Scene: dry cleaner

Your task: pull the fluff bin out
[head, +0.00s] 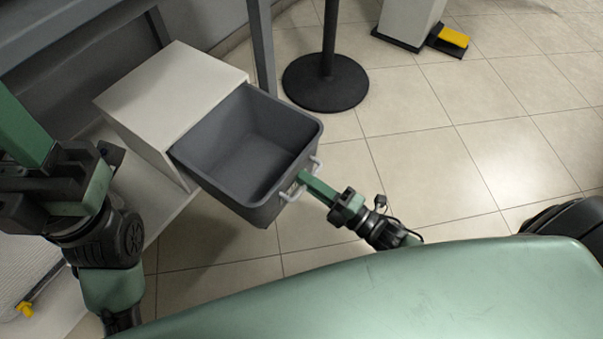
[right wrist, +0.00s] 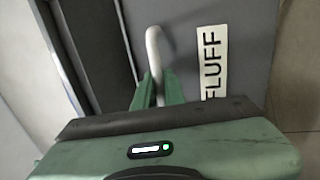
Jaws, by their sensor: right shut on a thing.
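The fluff bin (head: 225,150) is a dark grey open-topped tub. It stands well out of a white housing (head: 165,95), with its back end at the housing's opening. It looks empty. Its front carries a pale bar handle (head: 317,164) and a white label reading FLUFF (right wrist: 213,62). My right gripper (head: 304,180) is at the bin's front, its green fingers shut on the handle, which also shows between the fingers in the right wrist view (right wrist: 154,48). My left arm is folded at the left of the head view; its gripper does not show.
A black round post base (head: 325,83) stands on the tiled floor just behind the bin. A grey frame leg (head: 262,50) rises beside the housing. A white cabinet with a yellow pedal (head: 453,37) is at the back. The tiles (head: 460,160) to the right are clear.

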